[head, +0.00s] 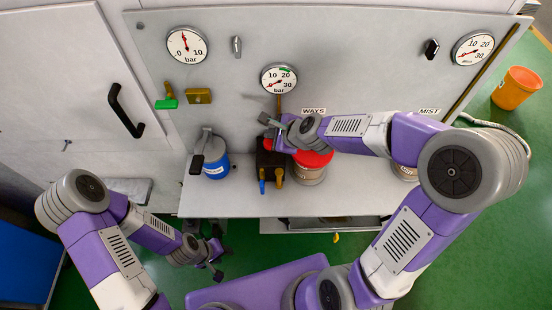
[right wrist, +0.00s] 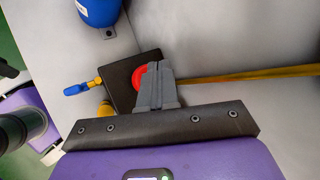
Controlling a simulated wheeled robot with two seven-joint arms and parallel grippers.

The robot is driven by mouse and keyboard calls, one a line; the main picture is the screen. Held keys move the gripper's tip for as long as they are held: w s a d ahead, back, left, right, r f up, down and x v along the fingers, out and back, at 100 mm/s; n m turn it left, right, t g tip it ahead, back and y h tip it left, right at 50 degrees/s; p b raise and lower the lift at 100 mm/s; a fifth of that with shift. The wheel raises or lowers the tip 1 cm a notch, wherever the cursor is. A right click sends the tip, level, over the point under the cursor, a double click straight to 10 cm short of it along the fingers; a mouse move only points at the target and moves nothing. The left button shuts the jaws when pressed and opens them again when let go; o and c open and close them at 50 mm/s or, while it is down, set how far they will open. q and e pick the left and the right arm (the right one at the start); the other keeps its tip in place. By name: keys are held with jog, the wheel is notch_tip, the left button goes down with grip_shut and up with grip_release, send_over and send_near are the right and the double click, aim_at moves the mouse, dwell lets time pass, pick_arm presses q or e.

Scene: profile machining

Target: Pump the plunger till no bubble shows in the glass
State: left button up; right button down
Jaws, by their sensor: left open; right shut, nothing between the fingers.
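In that view a round red knob (right wrist: 138,76), seemingly the plunger's top, is partly hidden behind the fingers of my right gripper (right wrist: 156,82). That gripper is shut and empty, over the block; I cannot tell whether it touches the knob. No glass or bubble can be made out. My left gripper (head: 217,262) is open, low in front of the shelf.
A blue-handled tap (head: 262,184) and a brass tap (head: 279,178) project from the block's front. A blue can (head: 215,168) stands left, a red-topped container (head: 310,172) close right. A brass pipe (right wrist: 240,74) runs along the panel. The shelf's left front (head: 220,203) is clear.

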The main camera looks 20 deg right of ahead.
notch_tip(320, 180, up, 6)
jog(key=p, duration=0.6)
dwell(0.7)
